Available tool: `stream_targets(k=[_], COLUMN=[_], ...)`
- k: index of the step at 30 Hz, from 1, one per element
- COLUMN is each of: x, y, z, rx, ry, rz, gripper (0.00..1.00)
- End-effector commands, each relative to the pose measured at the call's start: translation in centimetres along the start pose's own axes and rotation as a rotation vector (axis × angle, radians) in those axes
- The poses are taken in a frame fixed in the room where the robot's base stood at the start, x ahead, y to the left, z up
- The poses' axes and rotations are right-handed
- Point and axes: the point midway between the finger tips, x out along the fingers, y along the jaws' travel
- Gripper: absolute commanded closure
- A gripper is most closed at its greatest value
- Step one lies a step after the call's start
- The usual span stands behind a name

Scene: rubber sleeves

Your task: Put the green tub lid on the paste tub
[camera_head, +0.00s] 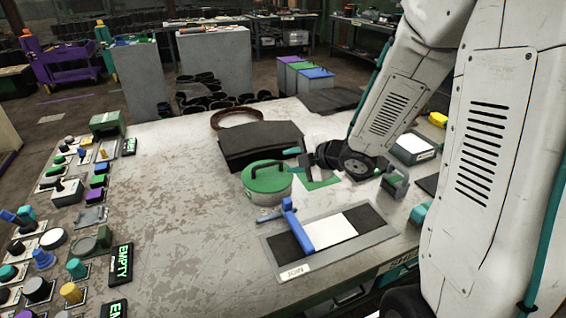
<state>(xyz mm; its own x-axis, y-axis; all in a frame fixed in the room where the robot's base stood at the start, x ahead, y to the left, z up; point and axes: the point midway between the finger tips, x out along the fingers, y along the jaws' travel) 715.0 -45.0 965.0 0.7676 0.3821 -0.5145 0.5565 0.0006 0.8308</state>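The green tub lid (268,178), round with a dark arched handle, lies level on top of the pale, low, round paste tub (268,197) near the middle of the table. The tub's side shows only as a narrow band below the lid, and I see no clear gap between them. My gripper (296,161) is just right of the lid, pointing left towards it. Its two teal-tipped fingers are apart with nothing visible between them. The fingertips are close to the lid's right edge; whether they touch it I cannot tell.
A dark folded sheet (258,141) is behind the lid.

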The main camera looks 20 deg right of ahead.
Motion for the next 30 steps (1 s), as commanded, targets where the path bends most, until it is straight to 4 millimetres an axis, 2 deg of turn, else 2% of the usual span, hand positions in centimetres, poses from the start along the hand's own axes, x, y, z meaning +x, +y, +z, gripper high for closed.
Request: stream_targets(k=[7, 11, 14, 17, 20, 22, 27, 30], x=[-1.0, -2.6, -5.6, -9.8, -14.3, -17.4, -23.8, -26.5], y=[0.3, 1.8, 3.2, 3.7, 2.9, 1.8, -1.9, -3.6], z=[0.2, 1.4, 2.5, 2.6, 1.3, -0.6, -6.9, -10.3], rx=[0.013, 0.101, 0.263, 0.496, 0.755, 0.942, 1.341, 1.491], ry=[-0.023, -0.166, -0.353, -0.541, -0.691, -0.773, -0.899, -0.938], rz=[-0.003, -0.021, -0.033, -0.040, -0.057, -0.081, -0.201, -0.284], gripper=[0.66, 0.66, 0.66, 0.66, 0.66, 0.66, 0.66, 0.66])
